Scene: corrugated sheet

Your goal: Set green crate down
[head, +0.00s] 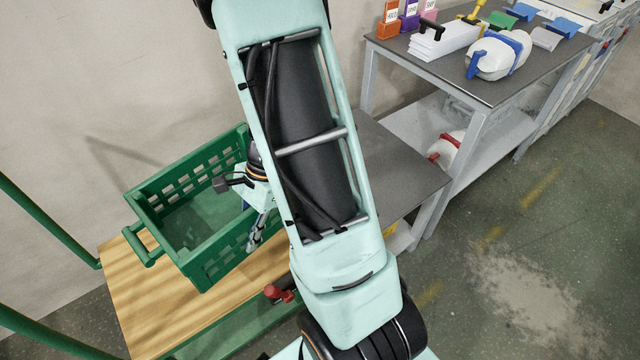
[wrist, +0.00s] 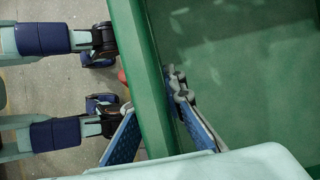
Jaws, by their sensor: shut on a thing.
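The green crate (head: 205,263) is in the left half of the head view, over a wooden-topped cart (head: 160,315). It looks empty and roughly level. My gripper (head: 257,232) is at its right wall, partly hidden by my arm. In the wrist view my gripper (wrist: 150,115) has one blue-padded finger on each side of the crate's rim (wrist: 150,90), one inside and one outside, and is shut on that wall. Whether the crate's underside touches the wooden top cannot be told.
A grey table (head: 400,165) stands right of the crate, partly behind my arm. A taller bench (head: 480,75) holds a white jug (head: 500,55), a paper stack and small boxes. The cart has green rails (head: 45,225) at left. Floor at right is clear.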

